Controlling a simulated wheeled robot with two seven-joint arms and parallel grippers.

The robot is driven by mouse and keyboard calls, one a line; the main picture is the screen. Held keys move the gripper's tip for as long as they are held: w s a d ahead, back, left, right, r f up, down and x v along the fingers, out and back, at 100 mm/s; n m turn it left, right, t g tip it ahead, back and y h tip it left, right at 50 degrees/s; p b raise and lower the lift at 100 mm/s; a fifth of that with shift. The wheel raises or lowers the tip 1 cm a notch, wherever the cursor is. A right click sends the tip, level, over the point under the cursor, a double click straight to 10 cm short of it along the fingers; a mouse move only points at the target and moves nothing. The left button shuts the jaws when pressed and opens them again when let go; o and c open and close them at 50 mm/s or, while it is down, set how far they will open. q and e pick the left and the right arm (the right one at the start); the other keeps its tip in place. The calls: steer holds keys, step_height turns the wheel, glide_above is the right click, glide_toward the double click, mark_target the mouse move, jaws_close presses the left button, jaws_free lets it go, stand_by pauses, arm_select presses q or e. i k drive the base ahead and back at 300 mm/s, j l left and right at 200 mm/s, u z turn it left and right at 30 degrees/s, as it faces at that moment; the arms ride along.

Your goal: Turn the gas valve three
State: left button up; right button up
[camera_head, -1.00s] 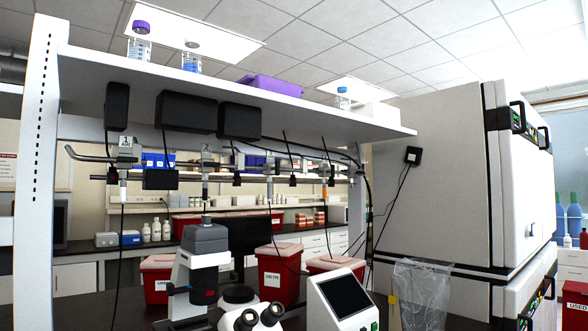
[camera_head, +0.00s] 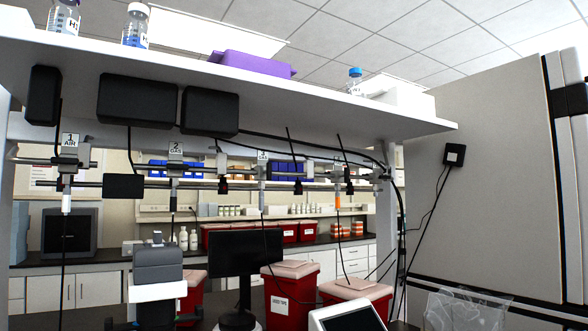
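A row of valves hangs on a horizontal pipe under the shelf. The valve labelled 3 (camera_head: 262,158) is right of the middle of the row, with a grey fitting and a hanging line below it. The valve labelled 1 AIR (camera_head: 69,150) is at the left and the valve labelled 2 (camera_head: 175,150) is between them. Another valve (camera_head: 337,177) with an orange part hangs farther right. The handle position of valve three is too small to tell. Neither of my grippers is in view.
The white shelf (camera_head: 300,108) overhangs the valves, with black boxes (camera_head: 140,101) below it. A microscope (camera_head: 157,275), a dark monitor (camera_head: 246,255) and red bins (camera_head: 292,292) stand below. A large grey cabinet (camera_head: 490,180) closes off the right.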

mark_target(268, 172)
steer(key=i+j+u, duration=0.15)
steer(key=i, duration=0.4)
steer(key=l+u, duration=0.4)
steer(key=l, duration=1.45)
